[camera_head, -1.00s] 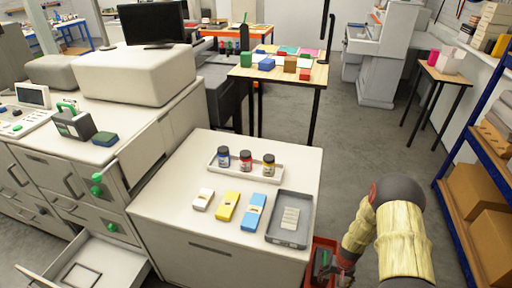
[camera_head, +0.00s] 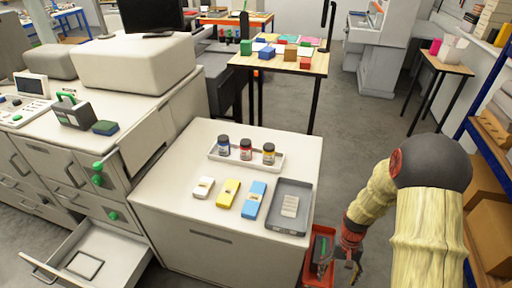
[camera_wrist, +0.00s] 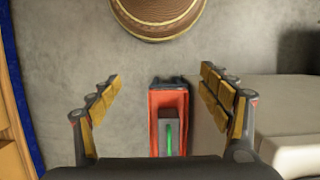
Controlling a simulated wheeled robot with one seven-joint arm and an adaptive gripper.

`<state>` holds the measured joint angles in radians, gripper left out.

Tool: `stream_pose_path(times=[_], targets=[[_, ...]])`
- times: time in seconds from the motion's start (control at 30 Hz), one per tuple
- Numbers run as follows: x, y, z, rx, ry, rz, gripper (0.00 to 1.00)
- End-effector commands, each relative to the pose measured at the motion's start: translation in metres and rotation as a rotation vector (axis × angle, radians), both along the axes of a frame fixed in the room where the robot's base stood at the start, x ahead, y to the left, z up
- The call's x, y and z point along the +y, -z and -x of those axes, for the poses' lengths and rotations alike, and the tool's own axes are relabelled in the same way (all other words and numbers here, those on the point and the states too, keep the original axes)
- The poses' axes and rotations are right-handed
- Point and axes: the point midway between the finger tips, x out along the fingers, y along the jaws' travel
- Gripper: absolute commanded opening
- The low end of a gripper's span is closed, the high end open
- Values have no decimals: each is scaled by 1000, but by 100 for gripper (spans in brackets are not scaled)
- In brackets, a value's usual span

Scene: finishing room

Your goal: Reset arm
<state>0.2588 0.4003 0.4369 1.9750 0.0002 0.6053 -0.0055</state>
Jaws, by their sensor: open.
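My gripper (camera_wrist: 160,95) is open, its two yellow-padded fingers wide apart with nothing between them in the wrist view. In the head view my gripper (camera_head: 342,262) hangs low, to the right of the white cabinet (camera_head: 170,195). A red bin (camera_wrist: 155,105) with a grey, green-marked item (camera_wrist: 170,132) in it lies below and beyond the fingers in the wrist view. The red bin also shows in the head view (camera_head: 309,268), beside the cabinet and partly cut off by the frame edge.
On the cabinet are a grey tray (camera_head: 275,222) with a pale block, white, yellow and blue items, and a white tray (camera_head: 216,155) of three jars. An open drawer (camera_head: 58,258) juts out at lower left. A blue-framed shelf (camera_head: 490,95) stands right. Grey floor lies behind.

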Motion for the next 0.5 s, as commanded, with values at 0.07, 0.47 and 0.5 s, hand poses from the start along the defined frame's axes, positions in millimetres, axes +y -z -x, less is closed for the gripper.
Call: stream_pose_path(times=[0.07,0.47,0.5], targets=[[6,-40,0,-25,-14,7,78],[40,-197,33,-178,-85,39,78],[44,-211,38,-199,-92,44,78]])
